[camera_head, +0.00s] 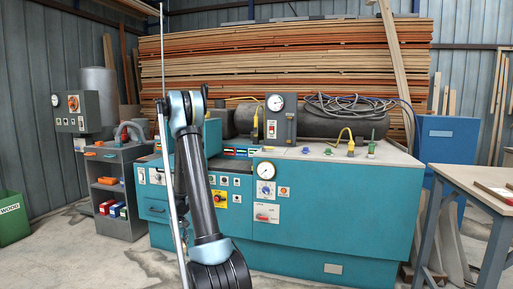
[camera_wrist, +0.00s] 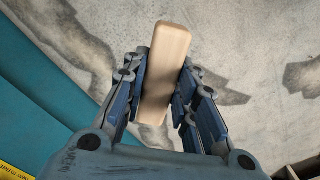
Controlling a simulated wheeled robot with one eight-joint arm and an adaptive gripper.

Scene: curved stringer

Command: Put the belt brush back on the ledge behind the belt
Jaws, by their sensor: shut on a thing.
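In the wrist view, my gripper (camera_wrist: 160,95) is shut on a pale wooden block (camera_wrist: 168,50), which looks like the belt brush. Its fingers press on both long sides, and one end sticks out past the fingertips. No bristles show. In the wrist view it is above the concrete floor, with a teal panel at the left. In the head view my arm stands in front of the teal machine, and I cannot make out the gripper or brush there. I cannot clearly pick out the belt or the ledge behind it.
The teal machine (camera_head: 340,205) fills the middle, with gauges, knobs and a dark cylinder (camera_head: 340,120) on top. Stacked boards (camera_head: 300,50) stand behind it. A grey shelf cart (camera_head: 120,200) and green bin (camera_head: 12,220) are left, a workbench (camera_head: 470,180) right.

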